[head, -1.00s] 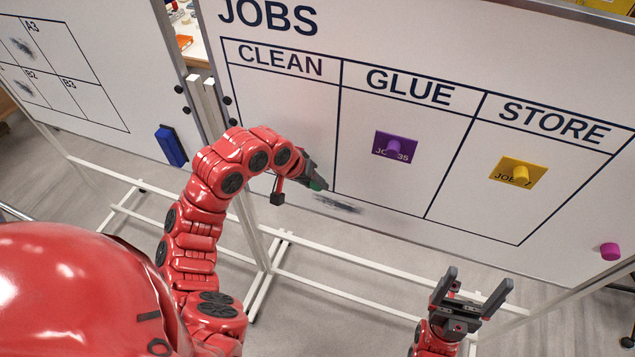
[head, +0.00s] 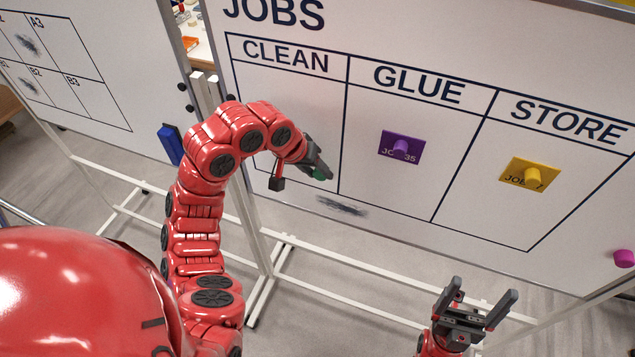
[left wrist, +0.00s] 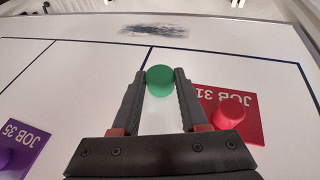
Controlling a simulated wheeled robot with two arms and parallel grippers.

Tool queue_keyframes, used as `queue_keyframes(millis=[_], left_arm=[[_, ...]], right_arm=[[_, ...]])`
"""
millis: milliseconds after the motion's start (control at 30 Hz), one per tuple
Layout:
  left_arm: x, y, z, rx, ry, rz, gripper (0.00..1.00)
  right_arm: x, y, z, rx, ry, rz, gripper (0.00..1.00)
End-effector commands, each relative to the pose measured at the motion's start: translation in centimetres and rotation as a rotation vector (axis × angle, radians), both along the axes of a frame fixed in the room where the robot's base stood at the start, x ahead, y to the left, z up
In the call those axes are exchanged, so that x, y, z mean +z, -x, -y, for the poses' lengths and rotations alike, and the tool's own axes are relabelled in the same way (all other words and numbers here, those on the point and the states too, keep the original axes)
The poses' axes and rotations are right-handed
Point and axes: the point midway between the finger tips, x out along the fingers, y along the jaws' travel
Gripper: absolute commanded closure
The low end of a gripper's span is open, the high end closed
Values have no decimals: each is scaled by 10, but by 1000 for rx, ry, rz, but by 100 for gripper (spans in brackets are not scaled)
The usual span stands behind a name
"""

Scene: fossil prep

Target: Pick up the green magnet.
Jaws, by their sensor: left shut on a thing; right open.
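The green magnet (left wrist: 160,80) is a small round knob between the fingertips of my left gripper (left wrist: 160,84) in the left wrist view. The fingers touch it on both sides. In the head view a bit of the green magnet (head: 320,173) shows at the tip of my left gripper (head: 322,170), in front of the CLEAN column. Whether it touches the board cannot be told. My right gripper (head: 478,303) is open and empty, low in front of the board.
The JOBS whiteboard (head: 400,210) holds a purple card with magnet (head: 401,147), a yellow one (head: 530,175) and a loose magenta magnet (head: 624,258). A red JOB 31 card (left wrist: 248,115) lies close to my left fingers. A dark smudge (head: 342,206) and blue eraser (head: 170,144) also show.

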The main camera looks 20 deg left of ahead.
Motion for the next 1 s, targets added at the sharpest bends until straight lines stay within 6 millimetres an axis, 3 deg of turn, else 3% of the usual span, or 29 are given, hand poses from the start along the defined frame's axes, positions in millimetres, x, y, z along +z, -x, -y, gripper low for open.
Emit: queue_keyframes(millis=[100,467,633,800,1000], left_arm=[[22,-1,0,1,-1,2,100],[17,80,-5,4,-3,1,100],[6,114,-7,4,-8,6,100],[8,128,-6,2,-1,9,100],[12,163,-7,3,-3,6,100]], right_arm=[[0,0,0,0,0,0,13],[-7,0,0,0,0,0,13],[-51,0,0,0,0,0,13],[-86,0,0,0,0,0,13],[-114,0,0,0,0,0,13]])
